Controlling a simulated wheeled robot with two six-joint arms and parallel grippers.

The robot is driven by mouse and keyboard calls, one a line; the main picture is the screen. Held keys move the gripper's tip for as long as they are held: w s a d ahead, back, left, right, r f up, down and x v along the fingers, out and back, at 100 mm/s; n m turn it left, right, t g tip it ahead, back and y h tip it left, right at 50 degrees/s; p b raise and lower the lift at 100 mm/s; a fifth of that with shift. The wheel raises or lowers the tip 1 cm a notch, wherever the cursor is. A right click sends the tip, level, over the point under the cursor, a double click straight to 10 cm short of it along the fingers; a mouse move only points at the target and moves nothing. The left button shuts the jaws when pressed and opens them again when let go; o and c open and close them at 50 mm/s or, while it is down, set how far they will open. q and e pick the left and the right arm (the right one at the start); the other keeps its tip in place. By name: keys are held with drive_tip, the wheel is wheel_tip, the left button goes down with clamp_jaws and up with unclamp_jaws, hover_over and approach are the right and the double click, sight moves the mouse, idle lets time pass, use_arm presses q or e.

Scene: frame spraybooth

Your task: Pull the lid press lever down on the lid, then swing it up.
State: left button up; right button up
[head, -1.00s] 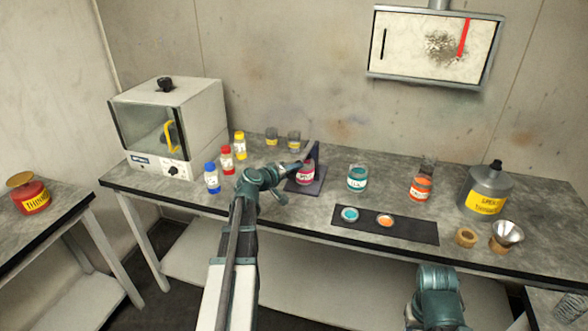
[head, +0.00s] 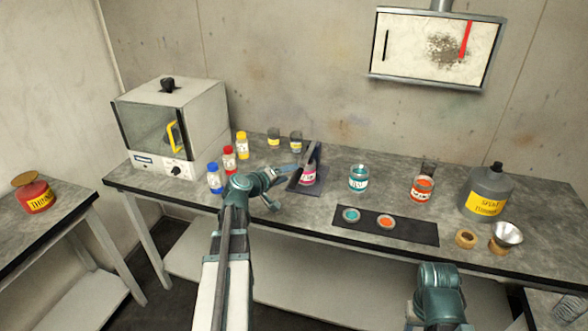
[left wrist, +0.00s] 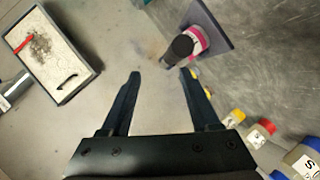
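The lid press stands on the bench with a dark base plate (head: 312,188) and a dark post and lever (head: 311,154). A pink-labelled tin (head: 308,176) sits upright in it; the lid's seating cannot be told. My left gripper (head: 289,187) is open and empty, in front of and left of the press. In the left wrist view, the fingers of my left gripper (left wrist: 160,74) are spread. The lever's dark round end (left wrist: 181,46) lies just beyond the right fingertip, apart from it, with the pink tin (left wrist: 198,38) behind. My right arm shows at the bottom, its fingers unseen.
Blue-, red- and yellow-capped bottles (head: 229,159) stand left of the press, near an oven (head: 172,125). A dark mat (head: 410,230) with two lids lies in front.

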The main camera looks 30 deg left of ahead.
use_arm(q)
drive_tip(key=p+v, duration=0.2)
drive_tip(key=v, duration=0.6)
drive_tip(key=shift+s, duration=0.3)
drive_tip(key=shift+r, duration=0.1)
